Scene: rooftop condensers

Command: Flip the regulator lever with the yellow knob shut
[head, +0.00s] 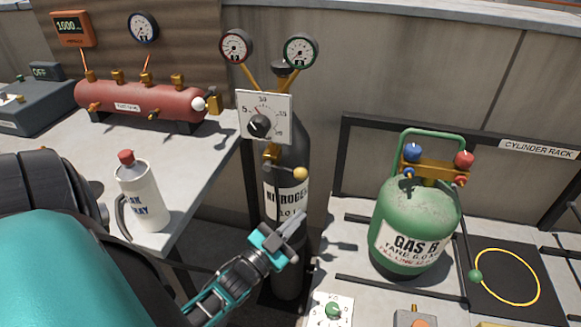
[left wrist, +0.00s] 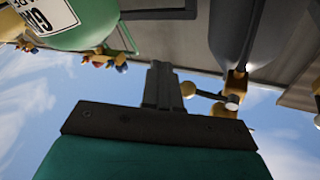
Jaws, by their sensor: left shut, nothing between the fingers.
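The yellow knob (head: 300,173) is a small ball on the regulator lever, at the right side of the dark nitrogen cylinder (head: 287,262). The brass regulator body (head: 271,154) is above it, partly behind a white dial plate (head: 263,117). My left gripper (head: 296,226) is shut and empty, in front of the cylinder and below the knob in the head view. In the left wrist view, the shut fingers (left wrist: 160,72) point up the picture, and the knob (left wrist: 188,89) shows just right of them. Contact cannot be told. My right gripper is not in view.
A white spray bottle (head: 143,195) stands on the left table near its edge. A red manifold (head: 140,100) lies behind it. A green gas cylinder (head: 415,225) stands on the right bench. Two round gauges (head: 268,48) top the regulator. A narrow gap separates the tables.

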